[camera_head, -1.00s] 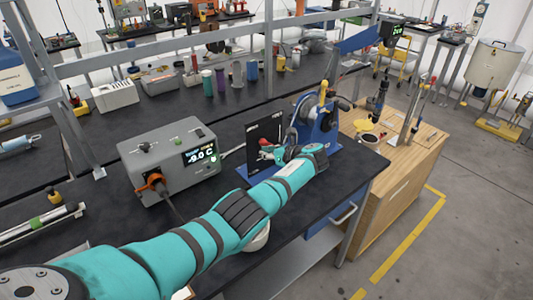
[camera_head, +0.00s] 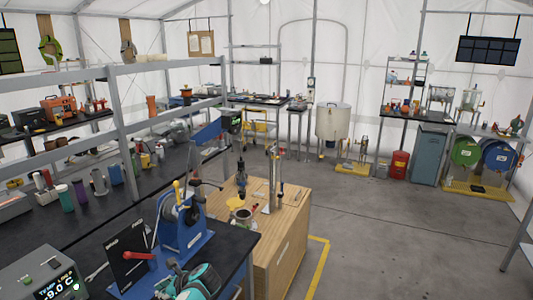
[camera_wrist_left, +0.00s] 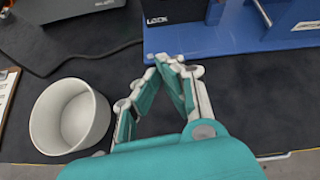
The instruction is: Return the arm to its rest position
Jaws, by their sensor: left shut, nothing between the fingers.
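My left arm is teal, and its wrist and gripper (camera_head: 168,282) show at the bottom edge of the head view, beside the blue-based device. In the left wrist view my left gripper (camera_wrist_left: 166,60) has its fingertips together with nothing between them. It is over the black bench top, close to the front edge of the blue base (camera_wrist_left: 215,35). The rest of my left arm is out of the head view. My right gripper is in neither view now.
A white cup (camera_wrist_left: 70,115) stands left of the gripper in the wrist view. A black panel with a red lever (camera_head: 122,255) and a blue crank device (camera_head: 182,222) are close by. A wooden cabinet (camera_head: 275,255) adjoins the bench; open floor (camera_head: 390,240) is at right.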

